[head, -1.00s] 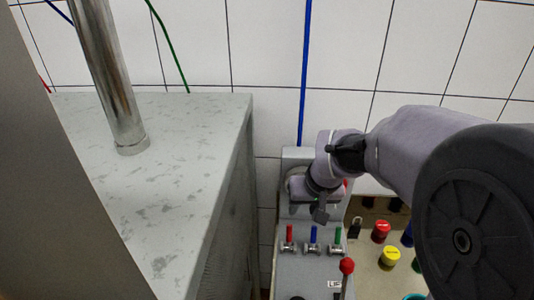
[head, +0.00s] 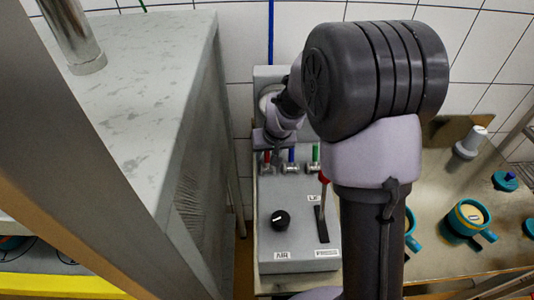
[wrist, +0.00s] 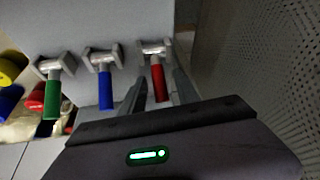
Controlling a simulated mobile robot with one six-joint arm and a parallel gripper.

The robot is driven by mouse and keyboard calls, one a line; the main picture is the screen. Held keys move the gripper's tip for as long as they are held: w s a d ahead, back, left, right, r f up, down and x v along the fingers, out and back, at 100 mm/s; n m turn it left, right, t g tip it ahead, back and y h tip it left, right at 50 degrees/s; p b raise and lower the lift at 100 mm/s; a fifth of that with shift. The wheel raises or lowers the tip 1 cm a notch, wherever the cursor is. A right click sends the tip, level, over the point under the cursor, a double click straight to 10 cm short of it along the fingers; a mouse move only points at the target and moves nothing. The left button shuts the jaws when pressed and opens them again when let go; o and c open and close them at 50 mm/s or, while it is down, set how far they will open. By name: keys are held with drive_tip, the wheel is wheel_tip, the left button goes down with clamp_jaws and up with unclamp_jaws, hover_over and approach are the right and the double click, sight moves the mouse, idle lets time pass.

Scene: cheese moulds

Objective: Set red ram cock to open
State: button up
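The red ram cock (head: 266,158) is the leftmost of a row of small valves on the grey control panel, and its handle points up and away from its metal body in the head view. In the wrist view its red handle (wrist: 158,82) lies between my two fingers. My gripper (wrist: 160,88) is open, with a finger on each side of the handle and a visible gap on both sides. In the head view my wrist is just above and behind the red cock and partly hides that area.
The blue cock (head: 291,155) and green cock (head: 315,153) stand close beside it. A red-knobbed lever (head: 324,181) and black knob (head: 281,220) are nearer on the panel. A marbled cabinet (head: 150,110) rises at left. Teal moulds (head: 468,216) are at right.

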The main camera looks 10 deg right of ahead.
drive_tip(key=shift+c, duration=0.2)
clamp_jaws()
idle(1.1)
